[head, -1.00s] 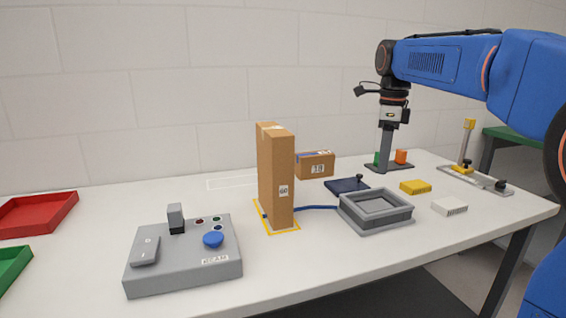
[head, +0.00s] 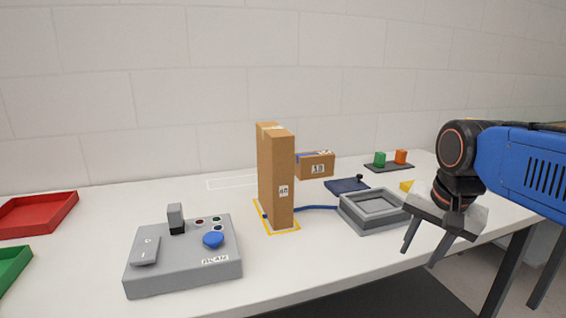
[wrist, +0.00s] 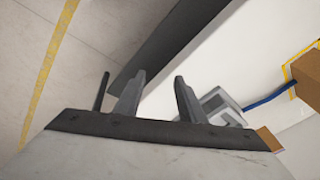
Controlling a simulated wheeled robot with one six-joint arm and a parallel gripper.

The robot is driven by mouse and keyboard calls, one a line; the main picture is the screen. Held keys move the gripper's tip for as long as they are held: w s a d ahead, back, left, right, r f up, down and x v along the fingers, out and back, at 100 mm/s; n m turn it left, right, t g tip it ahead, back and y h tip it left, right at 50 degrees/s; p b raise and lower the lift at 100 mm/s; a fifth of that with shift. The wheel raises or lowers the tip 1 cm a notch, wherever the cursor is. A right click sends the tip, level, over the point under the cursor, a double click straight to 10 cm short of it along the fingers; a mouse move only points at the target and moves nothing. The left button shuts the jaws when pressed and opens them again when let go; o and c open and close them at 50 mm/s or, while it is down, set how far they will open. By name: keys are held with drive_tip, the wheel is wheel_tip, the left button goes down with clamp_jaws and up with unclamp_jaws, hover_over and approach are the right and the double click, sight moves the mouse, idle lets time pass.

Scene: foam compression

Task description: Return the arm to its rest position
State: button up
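My gripper (head: 424,247) hangs at the right of the head view, in front of the table's front edge. Its two fingers are spread apart with nothing between them. The wrist view also shows the two fingers (wrist: 156,95) apart and empty, over the table edge and the floor. My blue arm reaches in from the right edge of the head view.
On the table (head: 330,255) stand a tall cardboard box (head: 275,180), a grey control box (head: 185,262), a grey square frame (head: 375,210), a small carton (head: 316,166), and green and orange blocks (head: 390,159). Red (head: 38,212) and green trays lie left. Floor space is free in front.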

drive_tip(key=s+f+n+t, duration=0.1)
drive_tip(key=s+f+n, duration=0.6)
drive_tip(key=s+f, duration=0.3)
drive_tip(key=shift+d+f+n+t, duration=0.3)
drive_tip(key=shift+f+n, duration=0.1)
drive_tip(key=shift+f, duration=0.15)
